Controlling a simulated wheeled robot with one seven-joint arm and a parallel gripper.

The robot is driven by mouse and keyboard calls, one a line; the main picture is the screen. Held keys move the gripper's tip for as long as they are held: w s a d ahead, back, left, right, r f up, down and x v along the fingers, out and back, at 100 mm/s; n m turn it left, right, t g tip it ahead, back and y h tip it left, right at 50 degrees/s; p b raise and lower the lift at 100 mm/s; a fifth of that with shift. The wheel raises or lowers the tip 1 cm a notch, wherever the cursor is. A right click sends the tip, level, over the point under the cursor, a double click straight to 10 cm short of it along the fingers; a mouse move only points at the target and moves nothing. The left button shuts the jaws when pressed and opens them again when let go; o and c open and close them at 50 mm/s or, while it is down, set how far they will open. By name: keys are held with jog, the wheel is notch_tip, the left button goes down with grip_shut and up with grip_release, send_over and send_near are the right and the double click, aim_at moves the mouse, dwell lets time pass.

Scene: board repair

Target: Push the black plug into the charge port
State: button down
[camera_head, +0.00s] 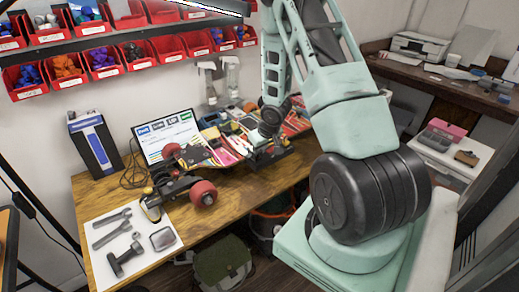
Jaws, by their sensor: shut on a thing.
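The electric skateboard (222,153) lies wheels-up across the wooden bench, its colourful underside showing and red wheels at the near left end. My gripper (262,143) is low over the middle-right part of the board, at the end of my pale green arm. It is shut on a small dark thing, which I take for the black plug; its outline is lost against the dark fingers and parts. The charge port cannot be made out; it is too small or hidden by my gripper. Whether plug and port touch cannot be told.
A white mat (110,262) with tools lies at the bench's front left. A laptop (167,137) and a blue-and-black box (95,143) stand behind the board, with cables beside them. Red bins (67,72) hang on the wall above. Two spray bottles (229,76) stand at the back.

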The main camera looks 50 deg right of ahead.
jog(key=shift+f, duration=0.35)
dwell(0.3)
jog(key=c, duration=1.2)
grip_release()
jog(key=shift+a, duration=0.1)
jog(key=shift+a, duration=0.1)
jog(key=shift+c, duration=0.3)
jog(key=shift+w+r, duration=0.1)
jog(key=shift+r, duration=0.05)
jog(key=shift+r, duration=0.1)
jog(key=shift+c, duration=0.2)
jog(key=shift+o, duration=0.9)
jog(key=shift+r+p, duration=0.65)
jog(key=shift+p, duration=0.05)
